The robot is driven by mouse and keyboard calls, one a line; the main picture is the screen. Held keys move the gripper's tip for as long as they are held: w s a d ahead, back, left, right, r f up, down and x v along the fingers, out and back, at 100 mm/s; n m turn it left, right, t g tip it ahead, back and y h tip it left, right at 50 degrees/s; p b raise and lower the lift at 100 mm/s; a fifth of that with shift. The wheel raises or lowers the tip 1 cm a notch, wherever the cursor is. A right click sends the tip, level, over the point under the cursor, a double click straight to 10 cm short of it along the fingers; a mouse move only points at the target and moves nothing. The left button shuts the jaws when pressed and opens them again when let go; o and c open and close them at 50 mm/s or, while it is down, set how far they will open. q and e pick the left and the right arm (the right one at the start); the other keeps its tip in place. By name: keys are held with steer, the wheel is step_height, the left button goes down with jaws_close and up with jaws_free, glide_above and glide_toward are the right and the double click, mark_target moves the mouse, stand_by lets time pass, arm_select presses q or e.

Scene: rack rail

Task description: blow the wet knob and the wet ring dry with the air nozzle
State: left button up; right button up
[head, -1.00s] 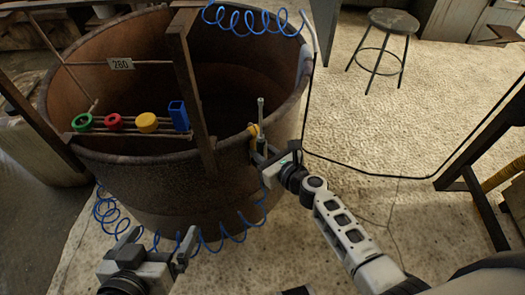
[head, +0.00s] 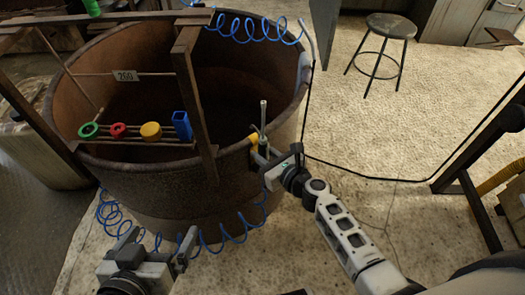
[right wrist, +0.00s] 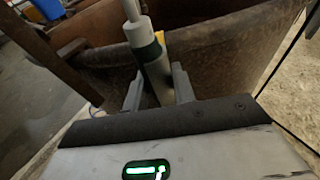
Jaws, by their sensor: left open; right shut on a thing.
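The air nozzle (head: 263,118), a slim grey tube with a dark green and grey body, stands upright in my right gripper (head: 266,156) at the tub's right front rim. The right wrist view also shows the nozzle (right wrist: 150,60) between the closed fingers. A green ring (head: 88,130), a red ring (head: 118,130), a yellow knob (head: 151,131) and a blue block (head: 182,126) sit in a row on a rail, left of the nozzle and apart from it. I cannot tell which are wet. My left gripper (head: 158,245) is open and empty in front of the tub.
The big rusty tub (head: 235,165) has a wooden frame post (head: 196,105) between the row and the nozzle. A 260 tag (head: 125,76) hangs behind the row. Coiled blue hose (head: 215,240) lies below and above. A green object (head: 92,7) is on the top beam. A stool (head: 385,28) stands back right.

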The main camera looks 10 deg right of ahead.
steer(key=s+d, duration=0.3)
steer(key=s, duration=0.3)
steer(key=shift+s, duration=0.25)
stand_by(0.4)
